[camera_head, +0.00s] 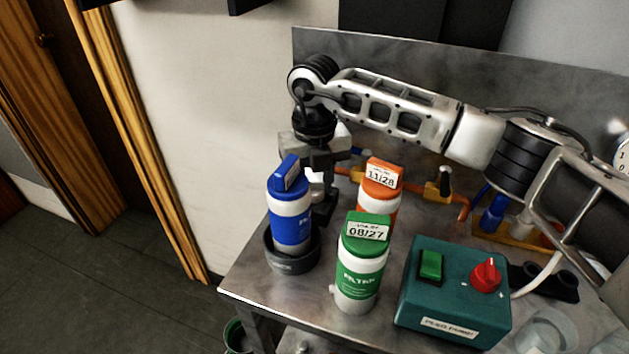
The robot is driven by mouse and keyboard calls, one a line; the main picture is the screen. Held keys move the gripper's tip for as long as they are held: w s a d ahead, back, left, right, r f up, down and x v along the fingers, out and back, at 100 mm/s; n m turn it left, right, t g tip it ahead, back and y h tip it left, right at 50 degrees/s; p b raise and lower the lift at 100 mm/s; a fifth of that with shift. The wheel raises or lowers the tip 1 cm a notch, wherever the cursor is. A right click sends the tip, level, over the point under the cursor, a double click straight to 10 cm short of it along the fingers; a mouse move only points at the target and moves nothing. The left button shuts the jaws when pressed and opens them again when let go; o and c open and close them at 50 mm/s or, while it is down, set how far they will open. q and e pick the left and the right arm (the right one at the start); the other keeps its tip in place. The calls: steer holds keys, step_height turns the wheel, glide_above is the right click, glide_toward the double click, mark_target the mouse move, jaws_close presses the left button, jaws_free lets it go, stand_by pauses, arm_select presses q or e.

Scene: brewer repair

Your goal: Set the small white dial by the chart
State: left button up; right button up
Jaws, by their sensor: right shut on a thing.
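My right gripper (319,190) reaches down just behind and right of the blue-capped filter bottle (291,222). Its dark fingers are shut on a small white part, apparently the small white dial (316,184). The bottle and the fingers hide most of that part, so its setting cannot be read. The blue-capped bottle stands upright in a dark grey cup (293,263). No chart can be made out. My left gripper is not in view.
An orange-capped bottle (380,190) marked 11/28 and a green-capped bottle (361,264) marked 08/27 stand close by. A teal box (453,292) with a green switch and red knob is at the front right. Orange pipes run behind. The metal bench's left edge is near the cup.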

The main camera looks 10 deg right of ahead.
mark_target(315, 184)
steer(key=o, duration=1)
steer(key=shift+c, duration=0.2)
steer(key=shift+r, duration=0.1)
step_height(315, 184, up, 16)
steer(key=b, duration=0.1)
